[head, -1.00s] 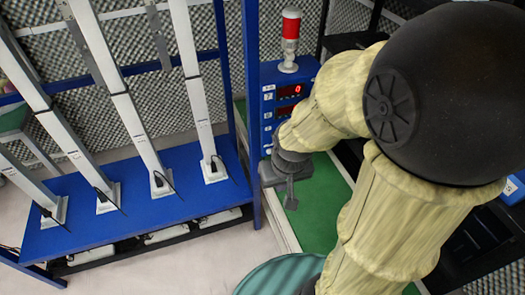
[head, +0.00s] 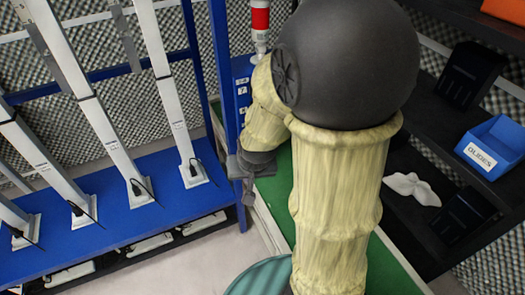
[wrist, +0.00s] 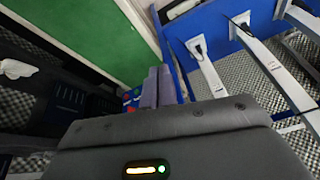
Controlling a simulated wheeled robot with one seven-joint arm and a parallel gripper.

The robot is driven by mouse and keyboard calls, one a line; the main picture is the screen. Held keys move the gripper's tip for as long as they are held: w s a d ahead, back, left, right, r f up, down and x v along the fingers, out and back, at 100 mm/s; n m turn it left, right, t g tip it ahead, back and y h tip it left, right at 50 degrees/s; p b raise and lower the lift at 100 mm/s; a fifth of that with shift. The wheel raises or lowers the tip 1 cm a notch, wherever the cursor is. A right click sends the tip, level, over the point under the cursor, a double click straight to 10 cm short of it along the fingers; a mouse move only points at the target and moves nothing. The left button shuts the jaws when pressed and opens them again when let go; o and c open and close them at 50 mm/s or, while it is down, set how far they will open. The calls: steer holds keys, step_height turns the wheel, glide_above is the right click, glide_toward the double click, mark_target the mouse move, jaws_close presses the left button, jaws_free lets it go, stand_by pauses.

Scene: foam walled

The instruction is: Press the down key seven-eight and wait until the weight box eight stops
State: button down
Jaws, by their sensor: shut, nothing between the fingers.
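The blue control box (head: 240,88) stands beside the blue frame in the head view. My arm covers most of its face. Only a column of small white labels shows, and no key can be read. My gripper (head: 248,198) is below the box, pointing down near the green top's left edge, shut and empty. Its grey fingers (wrist: 150,92) show in the wrist view, with small red, green and blue patches (wrist: 131,97) beside them, too small to make out. No weight box can be identified by number. Several white columns (head: 182,120) stand on a blue platform (head: 150,205).
A red and white signal lamp (head: 260,20) rises behind the control box. The green surface (head: 275,195) runs beneath my arm. Black shelves at the right hold a blue bin (head: 495,145) and a white cloth (head: 411,187). Pale floor (head: 215,255) is open at the lower middle.

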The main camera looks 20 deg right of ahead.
steer(key=w+d+f+m+t+h+b, duration=0.5)
steer(key=w+d+f+b, duration=0.3)
steer(key=f+b, duration=0.3)
steer(key=w+d+f+m+t+h+b, duration=0.5)
steer(key=w+d+f+m+h+b, duration=0.3)
steer(key=f+b, duration=0.4)
steer(key=b, duration=0.4)
steer(key=shift+w+f, duration=0.1)
steer(key=shift+w, duration=0.1)
steer(key=w, duration=0.8)
steer(key=shift+w+a+p, duration=0.15)
steer(key=shift+w+p, duration=0.15)
steer(key=shift+p, duration=0.05)
steer(key=shift+w, duration=0.15)
stand_by(0.5)
